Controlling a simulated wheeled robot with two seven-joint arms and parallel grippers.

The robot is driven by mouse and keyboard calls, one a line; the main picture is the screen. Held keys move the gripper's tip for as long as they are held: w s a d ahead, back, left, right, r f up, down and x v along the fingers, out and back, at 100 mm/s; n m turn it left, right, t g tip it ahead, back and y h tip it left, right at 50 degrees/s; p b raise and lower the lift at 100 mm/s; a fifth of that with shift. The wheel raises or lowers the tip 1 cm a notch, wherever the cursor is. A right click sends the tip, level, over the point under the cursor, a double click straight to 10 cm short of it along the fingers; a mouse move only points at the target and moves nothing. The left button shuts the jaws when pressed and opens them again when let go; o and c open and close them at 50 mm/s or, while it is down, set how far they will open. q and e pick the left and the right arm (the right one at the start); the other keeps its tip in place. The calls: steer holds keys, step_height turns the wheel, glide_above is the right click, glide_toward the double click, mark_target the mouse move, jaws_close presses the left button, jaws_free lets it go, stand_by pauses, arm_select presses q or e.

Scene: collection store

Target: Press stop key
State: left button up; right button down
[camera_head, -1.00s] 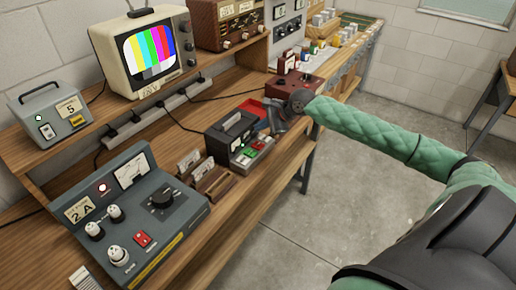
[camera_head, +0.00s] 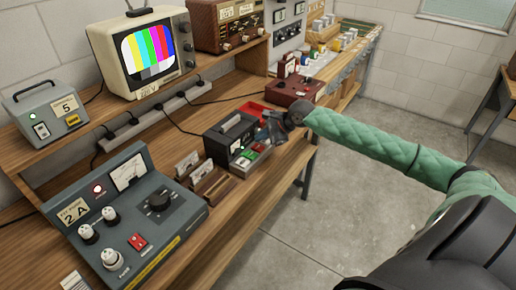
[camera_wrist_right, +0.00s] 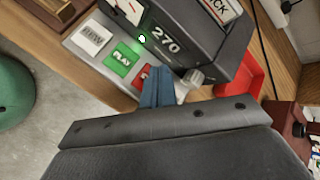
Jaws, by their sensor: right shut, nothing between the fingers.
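The dark grey tape deck (camera_head: 230,133) stands on the bench with a row of keys at its front. Its green key (camera_head: 249,153) reads PLAY in the right wrist view (camera_wrist_right: 123,59), beside a pale key (camera_wrist_right: 93,39). A red key (camera_wrist_right: 144,72) lies next to PLAY, largely hidden by my right fingers, its label unreadable. My right gripper (camera_wrist_right: 158,76) is shut and empty, its blue-grey fingertips over or at the red key's edge; contact cannot be told. In the head view the right gripper (camera_head: 264,138) is at the deck's right end. My left gripper is out of view.
A red tray (camera_head: 252,109) lies behind the deck and a dark red box (camera_head: 292,88) stands to its right. Wooden holders (camera_head: 212,186) and a grey control panel (camera_head: 128,215) stand left of the deck. Open floor lies in front.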

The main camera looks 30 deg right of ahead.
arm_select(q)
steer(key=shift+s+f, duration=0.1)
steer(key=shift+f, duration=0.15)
arm_select(e)
steer(key=shift+f, duration=0.6)
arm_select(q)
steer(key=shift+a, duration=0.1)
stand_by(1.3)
arm_select(e)
steer(key=shift+f+p, duration=0.15)
steer(key=shift+p, duration=0.45)
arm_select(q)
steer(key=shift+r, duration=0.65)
arm_select(e)
steer(key=shift+f, duration=0.2)
